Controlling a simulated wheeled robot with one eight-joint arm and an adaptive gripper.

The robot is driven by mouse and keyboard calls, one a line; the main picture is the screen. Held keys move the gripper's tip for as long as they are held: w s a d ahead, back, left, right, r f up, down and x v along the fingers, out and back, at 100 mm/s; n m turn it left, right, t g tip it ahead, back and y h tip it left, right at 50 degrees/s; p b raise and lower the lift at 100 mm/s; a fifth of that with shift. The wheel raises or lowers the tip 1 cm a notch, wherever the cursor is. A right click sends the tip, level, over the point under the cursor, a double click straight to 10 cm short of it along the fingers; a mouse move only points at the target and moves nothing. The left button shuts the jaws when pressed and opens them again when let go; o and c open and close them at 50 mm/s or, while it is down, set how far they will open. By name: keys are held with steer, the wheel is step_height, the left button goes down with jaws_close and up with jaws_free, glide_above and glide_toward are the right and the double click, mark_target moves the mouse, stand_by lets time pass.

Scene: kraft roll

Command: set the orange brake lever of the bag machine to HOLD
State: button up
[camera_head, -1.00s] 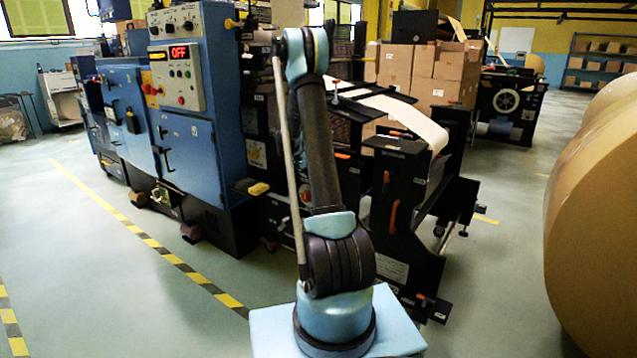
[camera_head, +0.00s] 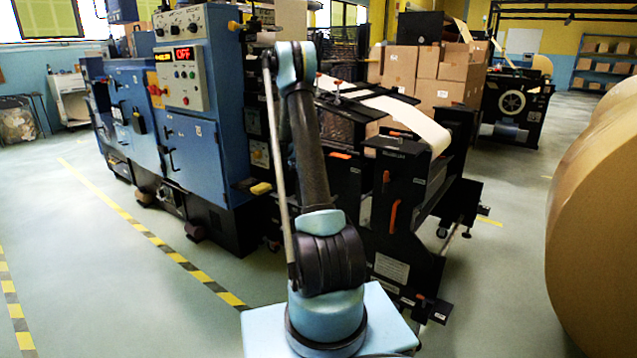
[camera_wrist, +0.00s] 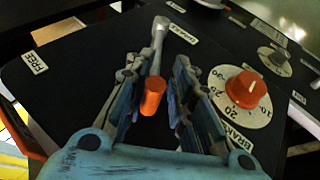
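In the wrist view the brake lever has a silver shaft and an orange grip (camera_wrist: 153,97). It stands on a dark panel (camera_wrist: 75,75), its pivot at the top of the picture. My gripper (camera_wrist: 159,60) is open, with one finger on each side of the lever. Gaps seem to show between the grip and both fingers. A FREE label (camera_wrist: 35,62) is left of the lever. Another label (camera_wrist: 183,33) near the pivot is too small to read surely. No HOLD label can be made out. In the head view my gripper and the lever are hidden.
An orange dial knob (camera_wrist: 246,89) sits close to my right finger, and a grey knob (camera_wrist: 273,56) lies beyond it. In the head view, the blue cabinet (camera_head: 215,130) shows OFF. A large kraft roll (camera_head: 600,210) stands at right.

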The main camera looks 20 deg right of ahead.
steer(key=o, duration=0.4)
steer(key=shift+w+a+f, duration=0.45)
steer(key=shift+w, duration=0.05)
steer(key=o, duration=0.4)
steer(key=shift+r, duration=0.1)
steer(key=shift+o, duration=0.2)
steer(key=shift+s+d+r, duration=0.15)
steer(key=shift+s+d, duration=0.05)
steer(key=shift+s, duration=0.05)
steer(key=shift+a+r, duration=0.1)
steer(key=shift+r, duration=0.1)
steer(key=v, duration=1.1)
steer(key=shift+a+r, duration=0.15)
steer(key=shift+a, duration=0.05)
